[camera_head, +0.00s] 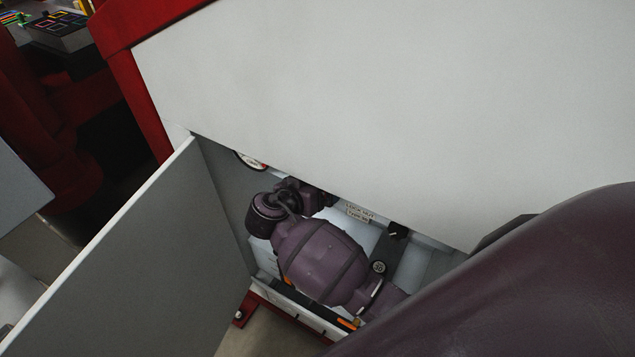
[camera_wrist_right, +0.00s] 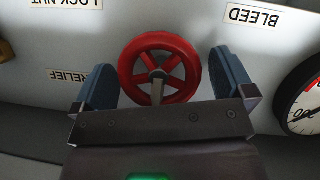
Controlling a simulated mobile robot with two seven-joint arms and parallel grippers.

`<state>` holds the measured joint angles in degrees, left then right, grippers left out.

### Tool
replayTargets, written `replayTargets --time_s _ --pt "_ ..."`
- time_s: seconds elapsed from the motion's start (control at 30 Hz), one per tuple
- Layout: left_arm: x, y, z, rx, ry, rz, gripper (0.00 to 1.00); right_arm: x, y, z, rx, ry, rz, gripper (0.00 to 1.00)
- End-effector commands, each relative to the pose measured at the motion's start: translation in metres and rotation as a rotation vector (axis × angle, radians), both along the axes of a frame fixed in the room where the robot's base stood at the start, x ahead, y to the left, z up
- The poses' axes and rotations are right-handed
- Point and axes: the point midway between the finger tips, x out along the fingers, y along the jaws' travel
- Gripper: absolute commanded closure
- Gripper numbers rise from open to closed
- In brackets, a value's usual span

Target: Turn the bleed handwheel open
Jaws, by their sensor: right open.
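The red spoked handwheel (camera_wrist_right: 183,50) is in the right wrist view, on a pale panel with a BLEED label (camera_wrist_right: 252,17) up and to the right of it. My right gripper (camera_wrist_right: 163,75) is open, with one blue finger to each side of the wheel. Narrow gaps seem to show between fingers and rim; I cannot tell whether they touch. In the head view my purple right arm reaches into the open compartment, and the wheel and fingertips are hidden there. My left gripper is not in view.
A gauge (camera_wrist_right: 304,101) sits close to the right finger. RELIEF (camera_wrist_right: 82,83) and LOCK NUT (camera_wrist_right: 66,3) labels are to the left. In the head view an open grey door (camera_head: 150,265) stands left of my arm, and a large white panel (camera_head: 390,100) overhangs the opening.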

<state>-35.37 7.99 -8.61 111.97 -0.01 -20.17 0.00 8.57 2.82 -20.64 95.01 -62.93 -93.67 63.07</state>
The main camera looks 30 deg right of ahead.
Motion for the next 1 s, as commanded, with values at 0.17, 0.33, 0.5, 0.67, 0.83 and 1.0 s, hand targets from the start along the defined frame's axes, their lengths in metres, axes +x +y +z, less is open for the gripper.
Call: replayTargets --time_s 0.17,0.33,0.5,0.67,0.83,1.0 --pt "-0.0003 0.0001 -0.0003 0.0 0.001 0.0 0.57 -0.0002 0.0001 -0.0001 0.0 0.0 0.0 0.0" --pt "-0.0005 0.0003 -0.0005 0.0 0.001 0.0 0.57 0.0 0.0 -0.0001 0.0 0.0 0.0 0.14" --pt "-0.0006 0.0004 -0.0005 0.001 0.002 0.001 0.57 0.0 0.0 0.0 0.0 0.0 0.0 0.4" --pt "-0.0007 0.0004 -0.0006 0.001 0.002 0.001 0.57 0.0001 0.0 0.0 -0.001 0.002 0.0 0.48" --pt "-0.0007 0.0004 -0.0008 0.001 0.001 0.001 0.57 0.0004 0.0002 0.0 -0.014 0.025 0.0 0.48" --pt "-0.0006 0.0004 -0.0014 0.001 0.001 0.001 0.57 0.001 0.0004 -0.0002 -0.054 0.092 0.0 0.48"
